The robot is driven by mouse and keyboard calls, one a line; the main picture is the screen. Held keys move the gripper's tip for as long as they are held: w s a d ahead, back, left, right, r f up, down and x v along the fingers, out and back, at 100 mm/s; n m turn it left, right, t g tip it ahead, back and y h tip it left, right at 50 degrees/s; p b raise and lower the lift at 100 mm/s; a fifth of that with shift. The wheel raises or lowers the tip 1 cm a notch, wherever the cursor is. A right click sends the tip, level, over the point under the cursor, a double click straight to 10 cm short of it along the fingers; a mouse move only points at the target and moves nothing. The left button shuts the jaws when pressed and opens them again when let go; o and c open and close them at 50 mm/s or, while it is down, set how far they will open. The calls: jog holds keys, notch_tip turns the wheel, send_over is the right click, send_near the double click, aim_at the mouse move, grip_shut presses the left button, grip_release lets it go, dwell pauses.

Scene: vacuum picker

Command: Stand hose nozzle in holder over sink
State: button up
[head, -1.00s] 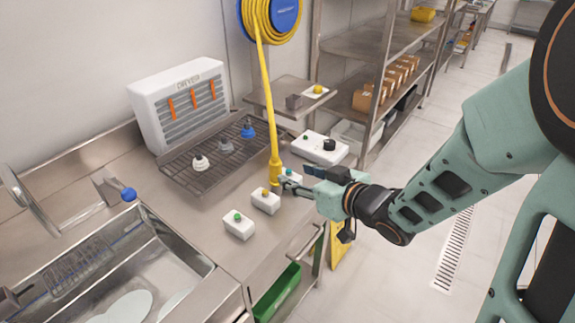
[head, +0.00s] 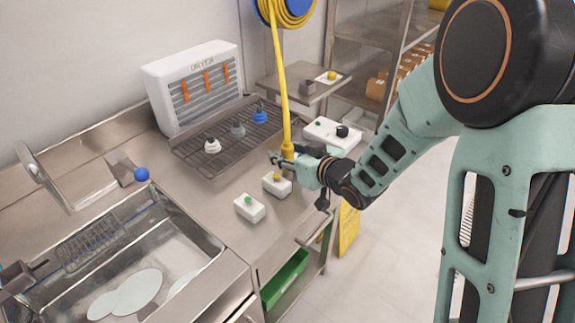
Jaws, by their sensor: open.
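A yellow hose (head: 279,75) hangs from the wall reel. Its thicker lower end, which looks like the nozzle (head: 287,135), points down over the counter's right part. My gripper (head: 279,159) is open at the bottom of this end and overlaps it in the picture. I cannot tell whether the fingers touch it or stand around it. The sink (head: 205,243) is at lower left. Behind it stands a metal fitting (head: 120,168) with a blue ball (head: 141,174). I cannot tell whether this fitting is the holder.
White boxes with a green button (head: 249,207) and a yellow button (head: 277,185) sit near the counter's front edge. A rack (head: 190,160) holds grey, white and blue pieces before the white dryer (head: 185,75). A side shelf (head: 300,85) is behind the hose.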

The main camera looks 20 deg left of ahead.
grip_shut()
jog(key=shift+r, duration=0.1)
jog(key=shift+r, duration=0.15)
